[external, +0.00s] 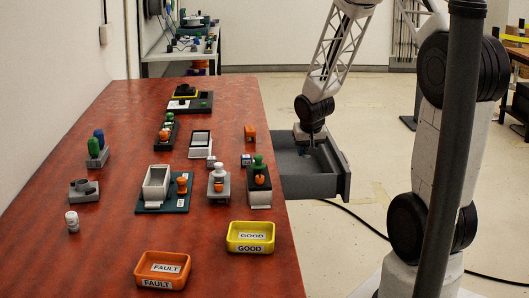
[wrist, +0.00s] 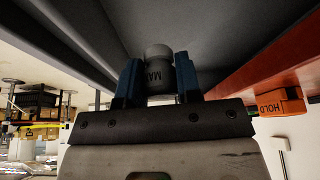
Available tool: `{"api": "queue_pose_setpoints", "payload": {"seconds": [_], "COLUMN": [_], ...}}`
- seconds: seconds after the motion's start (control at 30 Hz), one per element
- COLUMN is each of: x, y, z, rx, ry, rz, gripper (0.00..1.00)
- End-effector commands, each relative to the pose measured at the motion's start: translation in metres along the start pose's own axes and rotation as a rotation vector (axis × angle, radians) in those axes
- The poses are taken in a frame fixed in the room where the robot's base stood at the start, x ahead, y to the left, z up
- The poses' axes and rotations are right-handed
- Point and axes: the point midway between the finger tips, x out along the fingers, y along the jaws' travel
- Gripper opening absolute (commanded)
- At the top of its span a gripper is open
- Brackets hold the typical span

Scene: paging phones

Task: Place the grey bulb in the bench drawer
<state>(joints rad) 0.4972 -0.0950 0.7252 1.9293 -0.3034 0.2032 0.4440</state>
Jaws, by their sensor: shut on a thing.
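The grey bulb (wrist: 158,56), with dark lettering on its side, is between the two blue fingers of my gripper (wrist: 158,80) in the wrist view, and the gripper is shut on it. The bench drawer (external: 344,178) is pulled out from the right side of the bench. Drawer walls (wrist: 70,38) surround the bulb in the wrist view. The bulb is too small to make out in the external view. I cannot tell whether it touches the drawer floor.
The red-brown bench (external: 110,225) borders the drawer on its left. An orange HOLD block (wrist: 280,102) stands near that edge. A yellow GOOD tray (external: 251,248) and an orange FAULT tray (external: 148,282) are at the front. Several fixtures and bulbs fill the bench's middle.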

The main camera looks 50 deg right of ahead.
Motion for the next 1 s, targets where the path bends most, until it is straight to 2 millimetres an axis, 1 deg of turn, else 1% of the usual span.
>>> {"api": "queue_pose_setpoints", "payload": {"seconds": [0.2, 0.33, 0.47, 0.8, 0.87, 1.0], "x": [0.028, 0.041, 0.047, 0.048, 0.051, 0.063], "y": [0.0, 0.0, 0.0, 0.0, 0.0, 0.0], "z": [0.012, 0.017, 0.019, 0.02, 0.021, 0.027], "rx": [-0.001, -0.001, -0.001, -0.001, 0.0, -0.001], "ry": [-0.002, 0.0, 0.001, 0.0, 0.0, -0.001], "rz": [0.0, 0.0, 0.0, 0.0, 0.0, 0.0], "gripper": [0.06, 0.06, 0.06, 0.06, 0.06, 0.06]}}
